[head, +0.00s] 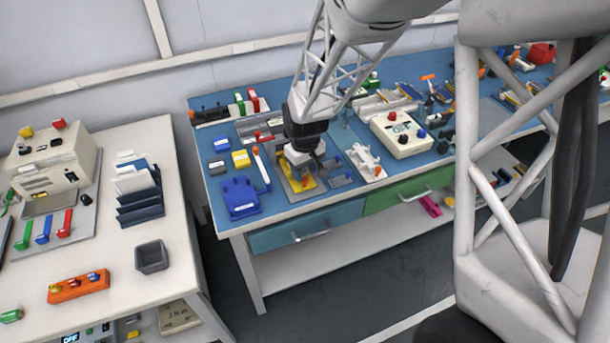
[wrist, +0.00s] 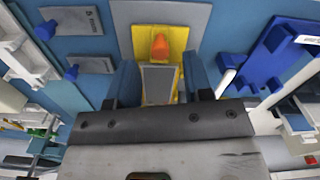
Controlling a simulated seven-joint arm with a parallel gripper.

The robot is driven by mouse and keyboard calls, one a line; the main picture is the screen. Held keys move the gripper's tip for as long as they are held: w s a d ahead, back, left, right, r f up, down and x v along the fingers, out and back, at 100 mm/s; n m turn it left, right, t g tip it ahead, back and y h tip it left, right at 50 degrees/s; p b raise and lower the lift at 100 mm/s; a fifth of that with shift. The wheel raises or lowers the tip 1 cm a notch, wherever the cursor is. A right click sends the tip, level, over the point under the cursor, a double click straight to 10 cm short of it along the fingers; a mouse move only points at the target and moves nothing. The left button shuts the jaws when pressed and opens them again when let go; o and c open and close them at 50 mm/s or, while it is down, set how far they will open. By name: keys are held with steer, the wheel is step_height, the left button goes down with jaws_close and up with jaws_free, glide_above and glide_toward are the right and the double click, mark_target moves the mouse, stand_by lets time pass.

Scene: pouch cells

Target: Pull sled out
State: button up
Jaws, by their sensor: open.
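The yellow sled (head: 308,185) sits on a grey base plate (head: 287,174) on the blue bench top, below my gripper (head: 303,163). In the wrist view the yellow sled (wrist: 179,40) carries an upright orange knob (wrist: 160,47) and a flat grey panel (wrist: 158,84). My gripper (wrist: 161,82) is open, with one dark finger on each side of the grey panel. The knob stands beyond the fingertips, with nothing between the jaws touching it. Part of the sled is hidden under my gripper. I cannot tell the height gap.
The bench's front edge is close to the sled.

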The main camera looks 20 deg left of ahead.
steer(key=shift+f, duration=1.35)
jaws_close()
